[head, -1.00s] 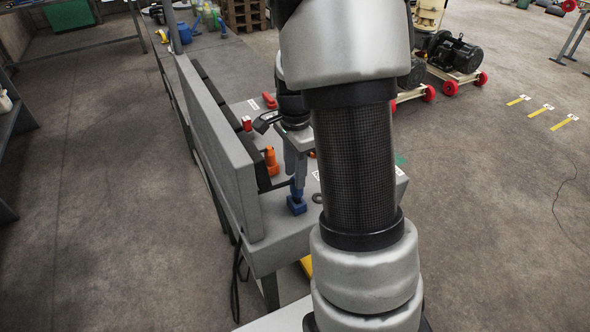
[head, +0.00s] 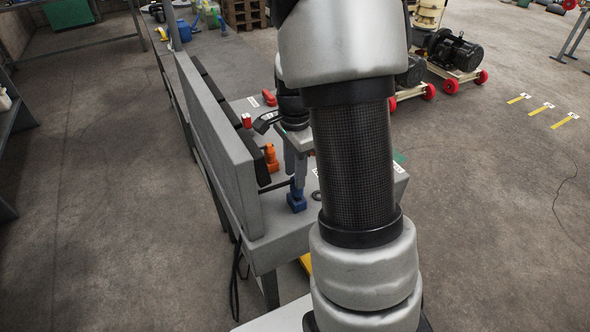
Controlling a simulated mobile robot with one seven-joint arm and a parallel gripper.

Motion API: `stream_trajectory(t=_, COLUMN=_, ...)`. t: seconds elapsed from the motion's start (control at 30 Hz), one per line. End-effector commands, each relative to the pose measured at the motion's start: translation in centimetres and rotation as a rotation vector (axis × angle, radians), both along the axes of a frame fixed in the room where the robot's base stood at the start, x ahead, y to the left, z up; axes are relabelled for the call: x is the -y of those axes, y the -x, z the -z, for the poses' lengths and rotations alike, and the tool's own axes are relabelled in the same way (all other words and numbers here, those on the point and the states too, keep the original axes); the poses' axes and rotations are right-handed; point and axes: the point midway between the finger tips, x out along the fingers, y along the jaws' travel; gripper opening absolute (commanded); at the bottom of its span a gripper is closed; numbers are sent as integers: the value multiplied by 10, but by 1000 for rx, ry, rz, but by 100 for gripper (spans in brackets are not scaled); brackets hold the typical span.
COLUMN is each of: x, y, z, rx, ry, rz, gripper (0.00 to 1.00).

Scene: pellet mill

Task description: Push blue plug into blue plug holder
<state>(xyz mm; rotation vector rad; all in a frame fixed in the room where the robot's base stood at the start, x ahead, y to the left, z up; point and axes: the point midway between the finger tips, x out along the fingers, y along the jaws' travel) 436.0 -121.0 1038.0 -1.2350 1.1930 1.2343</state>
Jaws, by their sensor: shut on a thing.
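The blue plug (head: 294,184) stands upright at the tips of my gripper (head: 297,181), which is shut on it from above. The blue plug holder (head: 297,203) sits on the grey bench top (head: 290,232) directly under the plug. The plug and holder appear in line and touching, but the small size and the fingers hide how deep the plug sits. My arm covers the right side of the bench.
An orange plug in its holder (head: 271,158) stands just behind and left. Red parts (head: 268,97) lie farther back. A tall grey panel (head: 213,140) runs along the bench's left side. A dark ring (head: 316,196) lies right of the blue holder.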

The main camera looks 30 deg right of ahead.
Motion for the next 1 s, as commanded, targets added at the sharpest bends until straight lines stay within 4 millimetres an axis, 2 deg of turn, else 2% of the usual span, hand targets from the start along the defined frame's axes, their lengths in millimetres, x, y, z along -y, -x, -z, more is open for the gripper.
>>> stream_trajectory(t=1.0, x=0, y=0, z=9, rx=1, ry=0, rz=0, gripper=0)
